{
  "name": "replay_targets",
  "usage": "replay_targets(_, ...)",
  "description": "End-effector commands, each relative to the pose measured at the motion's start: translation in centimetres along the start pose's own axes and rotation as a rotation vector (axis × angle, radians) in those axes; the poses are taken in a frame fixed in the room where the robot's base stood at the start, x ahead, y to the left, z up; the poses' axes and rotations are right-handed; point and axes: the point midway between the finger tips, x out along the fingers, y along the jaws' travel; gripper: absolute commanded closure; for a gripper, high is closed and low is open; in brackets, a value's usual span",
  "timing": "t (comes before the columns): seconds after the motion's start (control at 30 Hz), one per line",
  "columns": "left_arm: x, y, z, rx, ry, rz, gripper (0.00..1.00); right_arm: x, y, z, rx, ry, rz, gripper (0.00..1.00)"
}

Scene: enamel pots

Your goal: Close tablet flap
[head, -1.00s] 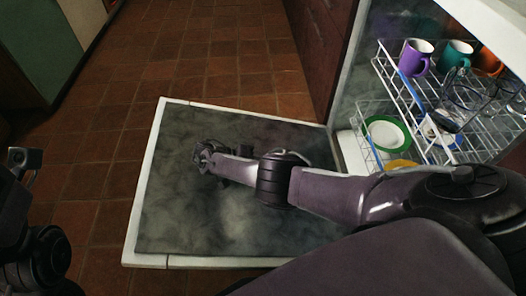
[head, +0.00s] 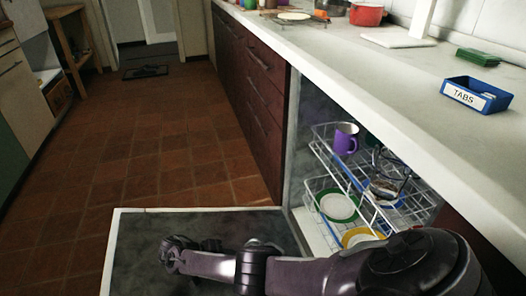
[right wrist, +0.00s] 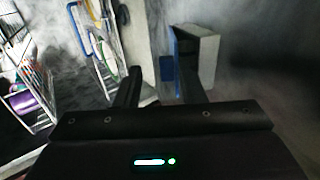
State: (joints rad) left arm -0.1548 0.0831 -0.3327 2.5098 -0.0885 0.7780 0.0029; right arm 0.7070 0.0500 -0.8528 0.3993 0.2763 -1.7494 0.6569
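The right wrist view shows a pale grey upright piece with a blue side (right wrist: 207,60), which looks like the tablet flap standing out from the dark door panel. A small blue patch (right wrist: 167,68) lies just left of it, perhaps the tablet compartment. My right gripper (right wrist: 158,78) is open, with its two dark fingers apart and nothing visible between them; the right finger overlaps the flap's lower part in the picture, and I cannot tell whether they touch. In the head view my right gripper (head: 172,252) is over the lowered dishwasher door (head: 135,236), and my arm hides the flap. My left gripper is not in view.
Dishwasher racks (head: 318,165) stand at the right with a purple mug (head: 345,138), a green-rimmed plate (head: 338,207) and a yellow plate. A blue box labelled TABS (head: 476,95) stands on the counter (head: 400,70). The floor left of the door is clear.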

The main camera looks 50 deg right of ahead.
Motion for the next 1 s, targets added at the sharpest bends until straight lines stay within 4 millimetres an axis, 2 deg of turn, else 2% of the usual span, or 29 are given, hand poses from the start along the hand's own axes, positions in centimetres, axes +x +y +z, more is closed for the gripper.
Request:
replay_targets(0.03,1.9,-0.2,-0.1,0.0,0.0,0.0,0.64,-0.4,1.1,0.1,0.0,-0.003,-0.029,0.64)
replay_targets(0.53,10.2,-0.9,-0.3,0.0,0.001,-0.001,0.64,0.8,4.0,0.1,0.002,-0.005,-0.383,0.64)
replay_targets(0.7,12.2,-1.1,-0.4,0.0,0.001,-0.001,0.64,1.6,4.8,0.1,0.004,-0.004,-0.522,0.64)
replay_targets(1.0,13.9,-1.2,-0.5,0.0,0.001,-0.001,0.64,3.1,5.8,0.1,0.004,-0.002,-0.75,0.64)
